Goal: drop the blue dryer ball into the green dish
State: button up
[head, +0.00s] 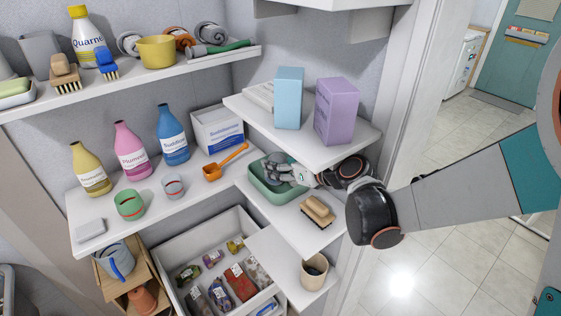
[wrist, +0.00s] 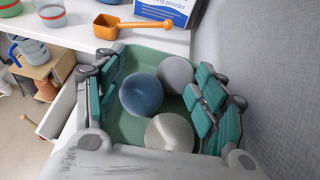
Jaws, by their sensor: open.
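The green dish (head: 264,190) sits on the right-hand shelf in the head view, and its green floor and wall show in the wrist view (wrist: 146,58). In the wrist view the blue dryer ball (wrist: 141,95) lies within the dish's outline, beside a grey ball (wrist: 175,75) and a pale grey ball (wrist: 169,133). My gripper (wrist: 158,98) is open over the dish, with teal-padded fingers to the left and right of the balls. I see no finger closed on the blue ball.
A wooden brush (head: 317,210) lies just in front of the dish. An orange scoop (head: 225,163) and a white powder box (head: 217,130) stand left of it. Blue (head: 288,97) and purple (head: 336,110) boxes stand on the shelf above. A wall is close on the wrist view's right.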

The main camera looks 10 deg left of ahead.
jog(key=s+d, duration=0.2)
jog(key=d, duration=0.1)
jog(key=s+d+r+p, duration=0.1)
jog(key=s+d, duration=0.2)
jog(key=d, duration=0.1)
jog(key=s+d, duration=0.3)
jog(key=d, duration=0.1)
jog(key=shift+s+d+r, duration=0.1)
jog(key=shift+s+r, duration=0.05)
jog(key=shift+s, duration=0.05)
jog(key=shift+s+d, duration=0.15)
jog(key=shift+s, duration=0.05)
